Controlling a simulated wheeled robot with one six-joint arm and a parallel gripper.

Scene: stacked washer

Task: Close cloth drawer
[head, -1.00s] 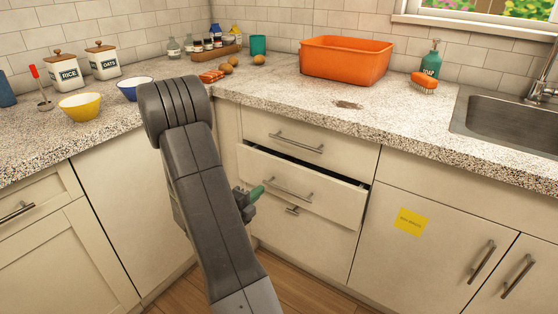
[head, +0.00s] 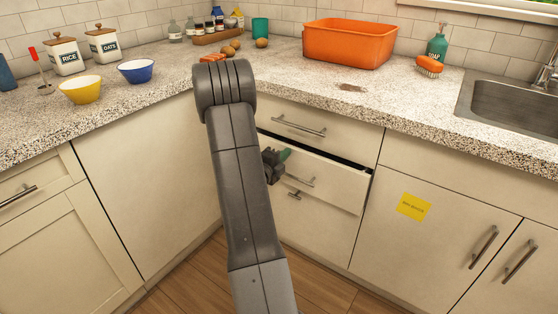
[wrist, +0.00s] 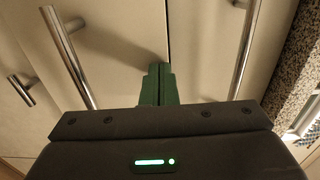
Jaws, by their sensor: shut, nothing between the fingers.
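The drawer standing ajar (head: 342,183) is the middle one of a cream stack below the counter. A dark gap shows along its top edge, and its contents are hidden. Its bar handle (head: 300,181) is partly behind my arm. My gripper (head: 286,155) has green fingers, shut and empty, in front of the drawer's upper left part. In the wrist view the shut fingers (wrist: 158,84) are beside the seam between two fronts, with a bar handle (wrist: 68,55) to the left and another (wrist: 245,48) to the right. I cannot tell whether they touch the front.
The top drawer (head: 335,139) above is shut. The speckled counter (head: 300,85) overhangs the fronts and holds an orange tub (head: 348,45) and bowls. A cupboard door with a yellow note (head: 414,206) is to the right. Wood floor (head: 190,275) is clear below.

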